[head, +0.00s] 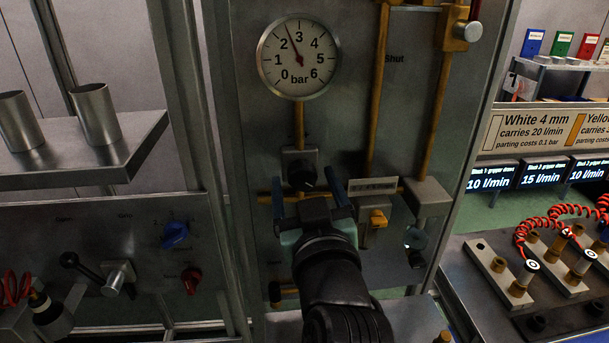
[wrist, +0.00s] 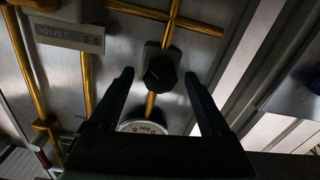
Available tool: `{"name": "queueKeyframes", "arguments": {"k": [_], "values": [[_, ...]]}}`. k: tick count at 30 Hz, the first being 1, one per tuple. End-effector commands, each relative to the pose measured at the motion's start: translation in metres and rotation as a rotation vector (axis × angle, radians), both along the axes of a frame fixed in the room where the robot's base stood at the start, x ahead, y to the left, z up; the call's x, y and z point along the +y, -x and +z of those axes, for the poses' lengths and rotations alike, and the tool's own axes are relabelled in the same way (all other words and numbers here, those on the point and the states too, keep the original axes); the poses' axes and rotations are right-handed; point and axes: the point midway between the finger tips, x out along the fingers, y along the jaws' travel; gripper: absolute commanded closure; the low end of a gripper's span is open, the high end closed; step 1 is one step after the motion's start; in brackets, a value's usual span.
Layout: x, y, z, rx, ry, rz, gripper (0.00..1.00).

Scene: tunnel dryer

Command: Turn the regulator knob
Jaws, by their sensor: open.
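The regulator knob (head: 301,174) is black and sits on a grey block on the panel, on the pipe below the round gauge (head: 299,57). The gauge needle points a little below 3 bar. My gripper (head: 306,191) is just below the knob in the head view, with its two fingers spread. In the wrist view the knob (wrist: 160,73) shows between and beyond the fingertips of my gripper (wrist: 160,80), with a gap on each side. The fingers do not appear to touch it. The gauge (wrist: 143,127) is partly hidden by my gripper there.
Brass pipes (head: 375,100) run over the panel. A blue knob (head: 175,234) and a red knob (head: 191,280) are at left. A metal shelf (head: 60,178) holds two cups.

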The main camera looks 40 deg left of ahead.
Motion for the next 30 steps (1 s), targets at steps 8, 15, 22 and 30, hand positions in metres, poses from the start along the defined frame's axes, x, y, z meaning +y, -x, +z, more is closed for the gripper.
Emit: {"name": "queueKeyframes", "arguments": {"k": [8, 15, 22, 30], "values": [[0.0051, -0.004, -0.0006, 0.0, 0.001, 0.0, 0.18], [0.0048, -0.0038, -0.0005, -0.001, 0.001, 0.0, 0.42], [0.0047, -0.0038, -0.0005, -0.001, 0.001, 0.0, 0.83], [0.0047, -0.0037, 0.0001, 0.026, -0.021, 0.0, 1.0]]}}
